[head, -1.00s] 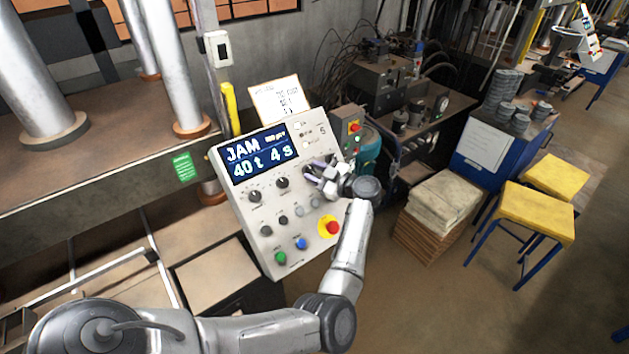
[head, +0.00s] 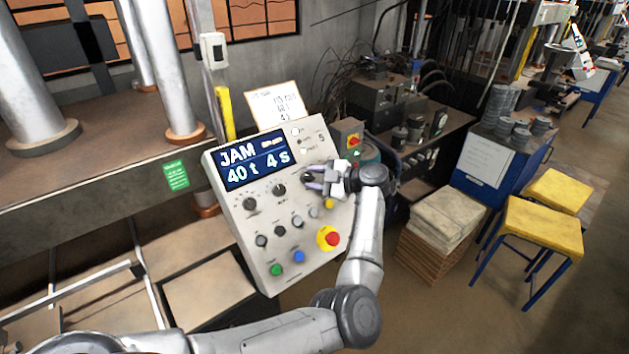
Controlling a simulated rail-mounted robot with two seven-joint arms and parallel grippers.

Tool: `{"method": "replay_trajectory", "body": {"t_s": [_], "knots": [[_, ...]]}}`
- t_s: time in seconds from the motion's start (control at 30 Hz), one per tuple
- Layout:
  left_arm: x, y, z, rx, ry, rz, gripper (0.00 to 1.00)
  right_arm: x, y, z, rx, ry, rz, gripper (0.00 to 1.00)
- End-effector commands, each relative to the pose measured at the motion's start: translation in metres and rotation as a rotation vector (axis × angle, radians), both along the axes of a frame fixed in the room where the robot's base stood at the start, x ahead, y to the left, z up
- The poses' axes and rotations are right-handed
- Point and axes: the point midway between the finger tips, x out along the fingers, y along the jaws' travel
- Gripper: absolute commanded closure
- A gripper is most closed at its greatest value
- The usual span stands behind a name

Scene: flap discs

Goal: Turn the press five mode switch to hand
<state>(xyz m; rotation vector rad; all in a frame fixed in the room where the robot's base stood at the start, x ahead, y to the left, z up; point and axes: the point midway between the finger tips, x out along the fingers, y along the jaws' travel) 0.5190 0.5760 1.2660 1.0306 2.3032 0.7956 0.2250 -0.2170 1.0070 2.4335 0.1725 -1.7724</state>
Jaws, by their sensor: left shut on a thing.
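The grey control panel (head: 300,235) carries a large 5 at its upper right and a blue screen (head: 255,160) reading JAM, 40 t, 4 s. Below the screen are two dark rotary knobs, a left one (head: 250,204) and a middle one (head: 279,190). My left gripper (head: 312,180) is at the right end of this knob row, shut on a dark knob there, which I take for the mode switch. The fingers hide most of this knob, so its pointer and labels cannot be read. My right gripper is not in view.
Below the knobs are several small buttons, a red emergency stop (head: 331,238) on yellow, a green button (head: 276,270) and a blue button (head: 299,257). A small box with a red knob (head: 350,140) stands behind the panel. Yellow stools (head: 543,228) stand on the right.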

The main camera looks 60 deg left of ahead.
Motion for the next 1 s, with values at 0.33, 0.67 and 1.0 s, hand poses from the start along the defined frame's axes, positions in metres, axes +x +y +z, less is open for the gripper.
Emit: {"method": "replay_trajectory", "body": {"t_s": [0.33,0.67,1.0], "knots": [[0.0,0.0,0.001,0.001,-0.003,0.001,0.61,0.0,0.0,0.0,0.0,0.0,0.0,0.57],[0.0,0.0,0.0,0.001,-0.002,0.0,0.41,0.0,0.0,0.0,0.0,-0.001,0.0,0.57],[0.013,-0.017,0.003,-0.001,-0.003,-0.003,0.41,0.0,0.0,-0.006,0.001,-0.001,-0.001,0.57]]}}
